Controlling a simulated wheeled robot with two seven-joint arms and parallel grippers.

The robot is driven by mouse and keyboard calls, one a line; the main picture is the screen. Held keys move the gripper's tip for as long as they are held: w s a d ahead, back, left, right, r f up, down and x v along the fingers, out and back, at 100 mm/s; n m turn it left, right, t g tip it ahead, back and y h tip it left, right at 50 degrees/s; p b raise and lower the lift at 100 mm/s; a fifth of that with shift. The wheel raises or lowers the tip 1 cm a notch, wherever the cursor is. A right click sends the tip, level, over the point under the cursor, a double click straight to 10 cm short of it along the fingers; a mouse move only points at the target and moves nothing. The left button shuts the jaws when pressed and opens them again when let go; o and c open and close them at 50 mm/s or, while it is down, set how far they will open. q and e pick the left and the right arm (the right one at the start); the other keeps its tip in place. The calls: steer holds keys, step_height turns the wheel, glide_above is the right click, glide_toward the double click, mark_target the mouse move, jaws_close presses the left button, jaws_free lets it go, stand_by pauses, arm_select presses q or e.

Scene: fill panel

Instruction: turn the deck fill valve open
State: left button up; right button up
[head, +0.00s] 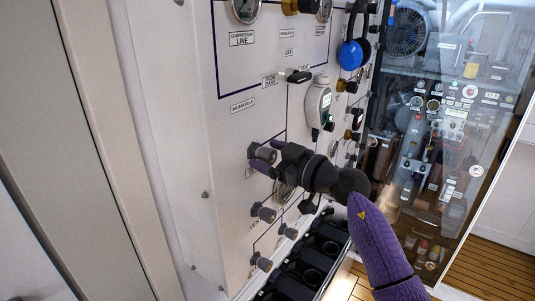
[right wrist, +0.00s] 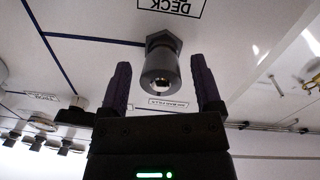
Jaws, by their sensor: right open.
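A dark grey round fitting with a hexagonal base (right wrist: 160,66) sticks out of the white panel (head: 225,160) beside a label reading DECK (right wrist: 172,5), upside down in the right wrist view. The fitting also shows in the head view (head: 262,153), partly covered by my gripper. My right gripper (right wrist: 161,64) is open, with one purple finger on each side of the fitting and a visible gap on both sides. It also shows in the head view (head: 266,158) at the panel. My left gripper is not in view.
More grey fittings (head: 263,212) sit lower on the panel. Above are a black lever (head: 298,76), a white gauge unit (head: 318,103) and blue ear defenders (head: 351,54). A rack of black holders (head: 310,262) stands below. A glass door (head: 440,110) is at the right.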

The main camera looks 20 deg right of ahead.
steer(key=shift+a+r, duration=0.1)
steer(key=shift+a, duration=0.1)
steer(key=shift+w, duration=0.1)
steer(key=shift+c, duration=0.4)
jaws_close()
